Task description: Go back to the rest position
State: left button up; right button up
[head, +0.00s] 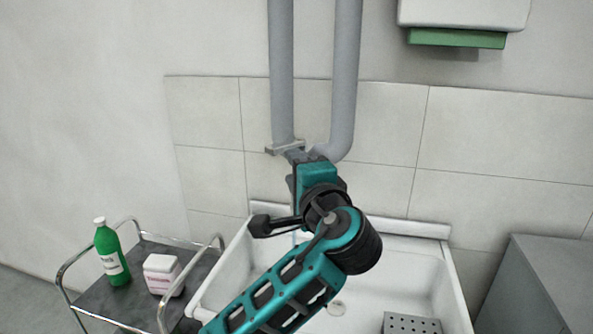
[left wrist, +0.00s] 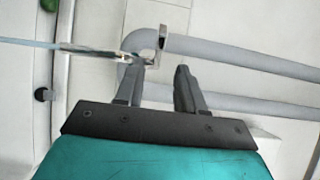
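My left gripper (head: 298,153) is reached out over the sink, in front of the grey pipes on the wall. In the left wrist view its two fingers (left wrist: 158,72) stand apart with nothing between them, so it is open. A metal tap fitting (head: 285,147) sits by the pipes just beyond the fingertips; it also shows in the left wrist view (left wrist: 163,40). A thin pale-blue stream (left wrist: 30,43), seemingly water, runs from the tap; it is mostly hidden behind my arm in the head view. My right gripper is not in view.
The white sink (head: 395,262) lies below my arm, with a perforated grey block (head: 411,323) in it. A cart (head: 105,301) at left holds a green bottle (head: 111,255) and a white container (head: 163,274). A dispenser (head: 462,12) hangs upper right; a grey cabinet (head: 525,290) stands right.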

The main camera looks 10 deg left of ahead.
pick_arm(q)
jog(key=s+a+f+n+g+h, duration=0.2)
jog(key=s+a+f+g, duration=0.25)
jog(key=f, duration=0.65)
jog(key=s+a+f+n+g+h, duration=0.25)
jog(key=s+f, duration=0.35)
jog(key=f, duration=0.5)
jog(key=s+a+f+n+g+h, duration=0.1)
jog(key=s+a+f+n+g, duration=0.15)
jog(key=s, duration=0.45)
jog(key=s+a+f+n+g+h, duration=0.1)
jog(key=s+f+n, duration=0.15)
jog(key=s, duration=0.55)
jog(key=s+a+f+n+g+h, duration=0.1)
jog(key=s+a+f+g, duration=0.15)
jog(key=s, duration=0.45)
jog(key=w+d+f+t+h, duration=0.2)
jog(key=w+d+f+t, duration=0.1)
jog(key=w+f+t, duration=0.4)
notch_tip(320, 180, down, 2)
jog(key=shift+f+t+p, duration=0.1)
jog(key=shift+t+p, duration=0.2)
jog(key=shift+p, duration=0.05)
jog(key=shift+w+d+h, duration=0.1)
jog(key=shift+w+h, duration=0.05)
jog(key=shift+h, duration=0.1)
